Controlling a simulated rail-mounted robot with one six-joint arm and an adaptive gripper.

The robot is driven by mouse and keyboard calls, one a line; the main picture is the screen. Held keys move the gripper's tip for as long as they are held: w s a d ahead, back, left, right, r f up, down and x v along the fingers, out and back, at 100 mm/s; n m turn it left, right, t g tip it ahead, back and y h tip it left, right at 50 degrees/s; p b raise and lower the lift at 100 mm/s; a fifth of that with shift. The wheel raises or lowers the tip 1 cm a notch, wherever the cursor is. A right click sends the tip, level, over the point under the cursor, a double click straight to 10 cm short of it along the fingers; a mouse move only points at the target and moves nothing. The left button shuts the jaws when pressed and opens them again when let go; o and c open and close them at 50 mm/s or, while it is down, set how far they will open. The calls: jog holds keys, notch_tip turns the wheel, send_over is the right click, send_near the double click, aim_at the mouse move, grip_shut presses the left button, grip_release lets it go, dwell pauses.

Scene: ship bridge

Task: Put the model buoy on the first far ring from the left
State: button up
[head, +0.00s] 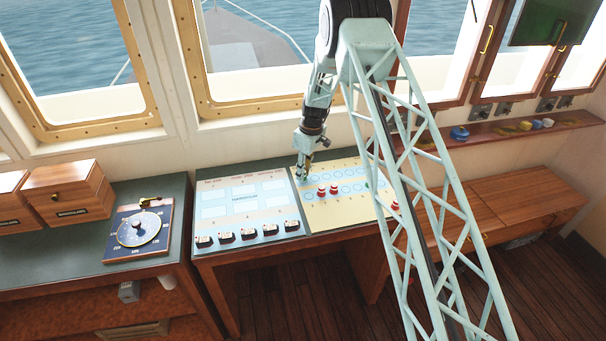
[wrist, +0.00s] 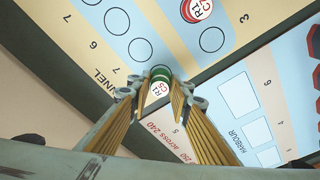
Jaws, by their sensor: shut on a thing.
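The model buoy (wrist: 160,84), green with a white lettered top, is between the fingertips of my gripper (wrist: 161,92) in the wrist view. The gripper is shut on it. In the head view, my gripper (head: 303,174) is low over the left far corner of the yellow chart (head: 343,213). In the wrist view, the buoy lines up with a row of empty rings, including one ring (wrist: 139,49) just beyond it. The spot at that row's end is hidden by the buoy. I cannot tell whether the buoy touches the chart.
Red buoys stand on the near row, one (head: 321,191) at the left and another (head: 395,205) at the right. A harbour board (head: 243,198) with several black items lies to the left. Wooden boxes (head: 68,190) and a dial (head: 139,228) stand farther left.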

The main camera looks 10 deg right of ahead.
jog(key=shift+f, duration=0.35)
jog(key=shift+f, duration=0.15)
jog(key=o, duration=0.7)
jog(key=shift+c, duration=0.2)
notch_tip(320, 180, up, 12)
jog(key=s+d+b, duration=0.1)
jog(key=shift+d+b, duration=0.15)
jog(key=shift+b, duration=0.2)
dwell(0.4)
jog(key=shift+s, duration=0.15)
dwell(0.7)
